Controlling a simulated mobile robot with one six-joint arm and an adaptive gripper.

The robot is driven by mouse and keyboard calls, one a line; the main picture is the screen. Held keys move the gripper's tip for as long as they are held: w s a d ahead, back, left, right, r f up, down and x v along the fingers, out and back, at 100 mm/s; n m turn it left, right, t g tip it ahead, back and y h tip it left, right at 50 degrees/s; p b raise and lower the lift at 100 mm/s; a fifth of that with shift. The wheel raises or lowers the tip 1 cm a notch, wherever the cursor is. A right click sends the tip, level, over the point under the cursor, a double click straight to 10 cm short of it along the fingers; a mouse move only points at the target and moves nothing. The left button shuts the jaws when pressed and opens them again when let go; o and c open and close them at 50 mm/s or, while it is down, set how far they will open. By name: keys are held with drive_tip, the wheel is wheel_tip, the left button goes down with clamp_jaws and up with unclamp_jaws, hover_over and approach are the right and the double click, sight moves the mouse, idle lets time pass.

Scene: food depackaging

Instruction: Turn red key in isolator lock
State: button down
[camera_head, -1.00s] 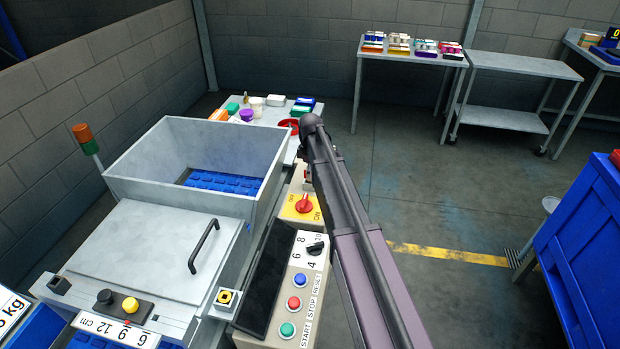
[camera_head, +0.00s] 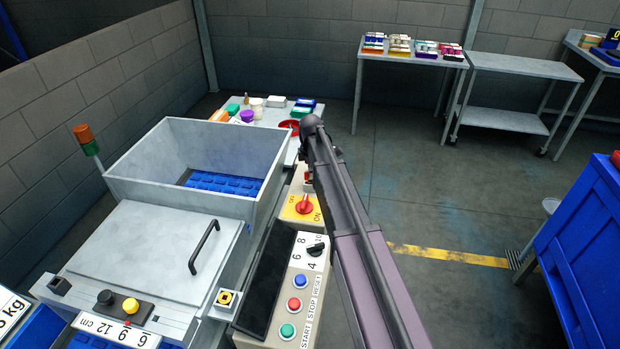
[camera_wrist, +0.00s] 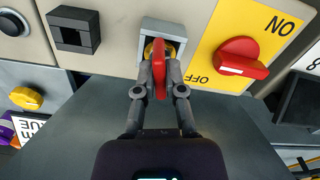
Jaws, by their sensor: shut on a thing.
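The red key (camera_wrist: 159,68) sits in the isolator lock (camera_wrist: 173,38), a grey square housing with a yellow ring, in the wrist view. My gripper (camera_wrist: 159,78) is shut on the key from below, one finger on each side. The key's flat head stands upright in the picture. In the head view my arm hides most of the lock area, and my gripper is hard to make out there.
A red rotary switch (camera_wrist: 240,62) on a yellow ON/OFF plate sits just right of the lock; it also shows in the head view (camera_head: 305,204). A square black socket (camera_wrist: 75,32) is to the left. START, STOP and RESET buttons (camera_head: 295,303) are nearer on the panel.

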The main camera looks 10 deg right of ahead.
drive_tip(key=shift+n, duration=0.5)
drive_tip(key=shift+n, duration=3.4)
